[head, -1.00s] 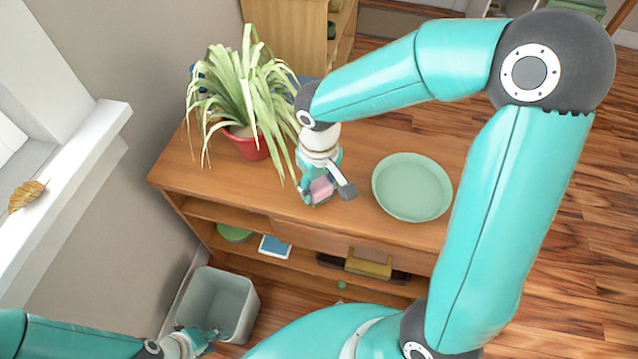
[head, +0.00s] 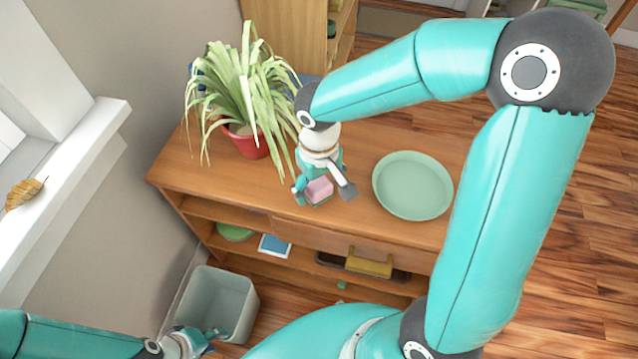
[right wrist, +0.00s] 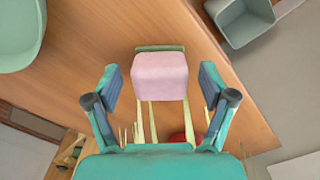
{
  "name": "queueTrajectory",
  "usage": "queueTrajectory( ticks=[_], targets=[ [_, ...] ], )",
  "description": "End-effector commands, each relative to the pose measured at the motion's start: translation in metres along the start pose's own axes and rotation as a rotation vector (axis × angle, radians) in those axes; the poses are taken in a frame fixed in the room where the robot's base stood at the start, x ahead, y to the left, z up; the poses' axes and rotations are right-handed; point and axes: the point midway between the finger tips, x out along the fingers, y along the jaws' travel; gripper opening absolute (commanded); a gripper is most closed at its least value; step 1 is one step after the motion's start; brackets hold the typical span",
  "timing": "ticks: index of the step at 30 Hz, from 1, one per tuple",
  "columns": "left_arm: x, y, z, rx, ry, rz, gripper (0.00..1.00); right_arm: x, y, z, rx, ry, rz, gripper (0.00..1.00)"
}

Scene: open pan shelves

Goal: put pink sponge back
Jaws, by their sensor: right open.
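The pink sponge (head: 319,189), with a green layer on one face, appears to rest on the wooden shelf unit's top near its front edge. My right gripper (head: 323,192) is open over it, with one finger on each side. In the right wrist view the sponge (right wrist: 160,75) lies between the fingertips of my right gripper (right wrist: 160,82), with a visible gap on both sides. My left gripper (head: 200,342) is low at the left, in front of the grey bin; its finger state is unclear.
A potted plant (head: 252,142) stands left of my right gripper, its leaves close to my arm. A green plate (head: 412,186) lies to the right. The lower shelf holds a blue item (head: 274,246) and a yellow item (head: 369,263). A grey bin (head: 245,283) stands on the floor.

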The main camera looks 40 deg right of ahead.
Motion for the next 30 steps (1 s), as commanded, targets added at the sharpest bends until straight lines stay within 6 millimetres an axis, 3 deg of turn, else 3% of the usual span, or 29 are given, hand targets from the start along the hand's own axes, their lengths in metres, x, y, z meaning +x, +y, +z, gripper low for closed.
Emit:
queueTrajectory(
  ticks=[16,30],
  targets=[
    [-0.001,0.000,0.000,0.000,0.000,0.000,0.35,-0.001,0.000,0.000,0.000,0.000,0.000,0.82],
    [-0.015,0.005,0.000,0.000,0.000,0.000,0.35,-0.019,0.000,0.000,0.000,0.001,0.000,0.82]
  ],
)
